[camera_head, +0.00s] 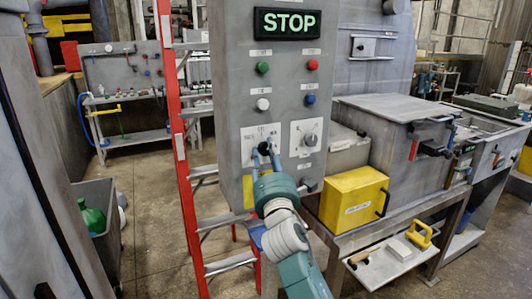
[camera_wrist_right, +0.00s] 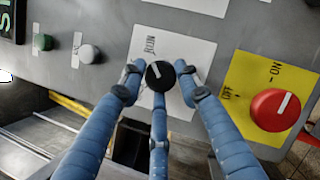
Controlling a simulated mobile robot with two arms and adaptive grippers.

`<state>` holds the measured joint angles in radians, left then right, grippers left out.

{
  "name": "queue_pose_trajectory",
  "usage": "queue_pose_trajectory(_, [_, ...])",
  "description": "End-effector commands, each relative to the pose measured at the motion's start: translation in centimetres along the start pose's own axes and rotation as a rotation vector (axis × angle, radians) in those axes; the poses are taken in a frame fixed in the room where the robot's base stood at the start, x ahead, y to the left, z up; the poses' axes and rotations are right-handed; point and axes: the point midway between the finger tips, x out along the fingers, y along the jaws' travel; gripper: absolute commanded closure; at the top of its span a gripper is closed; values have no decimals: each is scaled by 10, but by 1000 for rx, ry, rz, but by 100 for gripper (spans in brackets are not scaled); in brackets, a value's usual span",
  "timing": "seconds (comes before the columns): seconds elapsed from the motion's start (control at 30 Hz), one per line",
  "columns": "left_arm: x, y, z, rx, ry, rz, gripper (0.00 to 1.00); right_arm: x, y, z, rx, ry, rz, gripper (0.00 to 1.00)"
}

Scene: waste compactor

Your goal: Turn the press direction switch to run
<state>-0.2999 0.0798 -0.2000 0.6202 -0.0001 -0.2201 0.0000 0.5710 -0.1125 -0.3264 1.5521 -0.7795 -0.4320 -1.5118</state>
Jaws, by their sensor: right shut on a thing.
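A grey control panel (camera_head: 230,100) stands upright with a lit STOP display (camera_head: 287,23). Its lower left white plate (camera_head: 246,154) is partly covered by my right gripper (camera_head: 262,150). In the right wrist view, a small black knob (camera_wrist_right: 160,75) with a white pointer line sits on that white plate (camera_wrist_right: 187,55). The fingers of my right gripper (camera_wrist_right: 158,85) are closed around the knob. The pointer slants up and left in that view. My left gripper is not in view.
Beside it is a second plate with a grey knob (camera_head: 310,139). Push buttons sit above, including a red one (camera_head: 312,64). A red knob (camera_wrist_right: 277,109) on a yellow plate is near my fingers. A red ladder (camera_head: 181,150) and yellow box (camera_head: 353,198) flank the panel.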

Motion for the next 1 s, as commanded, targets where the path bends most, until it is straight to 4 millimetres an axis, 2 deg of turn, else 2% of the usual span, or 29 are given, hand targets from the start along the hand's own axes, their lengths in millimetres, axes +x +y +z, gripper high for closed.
queue_pose_trajectory(0.03, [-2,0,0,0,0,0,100,2,6,8,12,-13,4,94])
queue_pose_trajectory(0.6, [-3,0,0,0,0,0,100,2,5,9,37,-14,-6,94])
queue_pose_trajectory(0.63, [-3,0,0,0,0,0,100,2,5,9,37,-14,-6,62])
queue_pose_trajectory(0.7, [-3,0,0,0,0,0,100,2,4,8,37,-13,-7,49])
queue_pose_trajectory(1.0, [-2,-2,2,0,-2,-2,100,0,2,3,36,-5,-11,49])
